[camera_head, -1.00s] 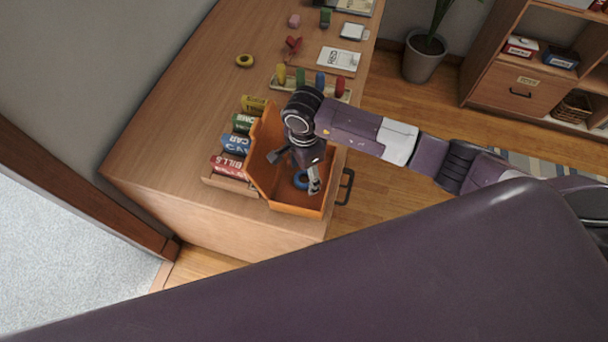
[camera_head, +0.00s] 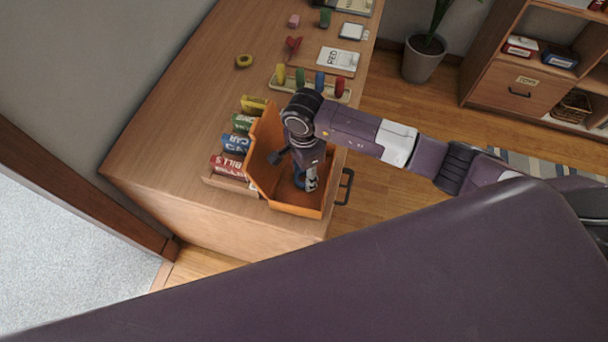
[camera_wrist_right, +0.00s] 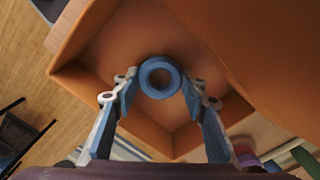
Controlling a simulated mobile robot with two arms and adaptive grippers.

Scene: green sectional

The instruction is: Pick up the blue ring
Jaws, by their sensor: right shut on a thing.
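The blue ring (camera_wrist_right: 160,93) is inside the orange open bin (camera_head: 263,160), which stands at the near end of the wooden desk. My right gripper (camera_head: 308,184) reaches down into the bin from above. In the right wrist view its two blue-padded fingers (camera_wrist_right: 159,88) are on either side of the ring, shut on it, and the bin's orange walls (camera_wrist_right: 225,35) surround it. In the head view only a bit of blue shows by the fingers, as the gripper hides most of the ring. My left gripper is not in view.
Labelled coloured items (camera_head: 236,143) stand left of the bin. A tray of coloured pegs (camera_head: 341,97) is behind it. A yellow ring (camera_head: 244,61) and a white card (camera_head: 338,60) lie farther back. A potted plant (camera_head: 423,58) and a shelf (camera_head: 500,75) stand beyond the desk.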

